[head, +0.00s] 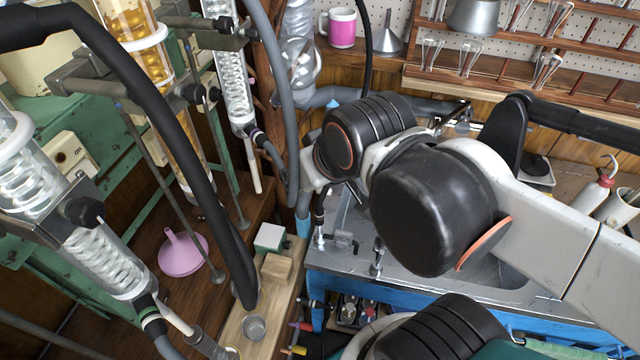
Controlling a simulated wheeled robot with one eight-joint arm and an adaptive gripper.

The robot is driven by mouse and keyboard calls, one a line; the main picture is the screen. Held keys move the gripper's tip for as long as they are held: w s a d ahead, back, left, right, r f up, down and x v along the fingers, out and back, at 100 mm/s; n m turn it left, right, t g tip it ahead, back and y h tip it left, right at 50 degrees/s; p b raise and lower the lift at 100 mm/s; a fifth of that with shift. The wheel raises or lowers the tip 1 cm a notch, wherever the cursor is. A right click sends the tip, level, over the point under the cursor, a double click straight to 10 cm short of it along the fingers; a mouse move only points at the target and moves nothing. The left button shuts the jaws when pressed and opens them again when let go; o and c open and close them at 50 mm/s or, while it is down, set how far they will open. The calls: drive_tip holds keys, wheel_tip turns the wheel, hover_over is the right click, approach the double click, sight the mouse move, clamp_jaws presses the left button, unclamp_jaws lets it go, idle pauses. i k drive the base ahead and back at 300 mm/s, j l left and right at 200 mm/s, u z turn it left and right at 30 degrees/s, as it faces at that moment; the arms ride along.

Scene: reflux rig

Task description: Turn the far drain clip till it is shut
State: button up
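I cannot pick out the far drain clip with certainty. The far glass condenser (233,85) stands tilted at the upper middle-left, with a dark collar and a grey hose (279,165) at its lower end.
A metal sink (345,215) lies partly behind my arm, with small taps at its edge. A thick black hose (175,125) crosses the left side. A pink funnel (183,253), a wooden block (276,270) and a small metal cup (254,327) stand on the bench. A glassware rack (480,80) is behind.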

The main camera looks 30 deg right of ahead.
sight(343, 235)
drive_tip(key=k+j, duration=0.15)
drive_tip(key=k, duration=0.35)
drive_tip(key=k+j+z, duration=0.2)
drive_tip(key=j, duration=0.2)
drive_tip(key=j+z, duration=0.2)
drive_tip(key=j, duration=0.25)
drive_tip(key=l, duration=0.1)
drive_tip(key=i+u, duration=0.05)
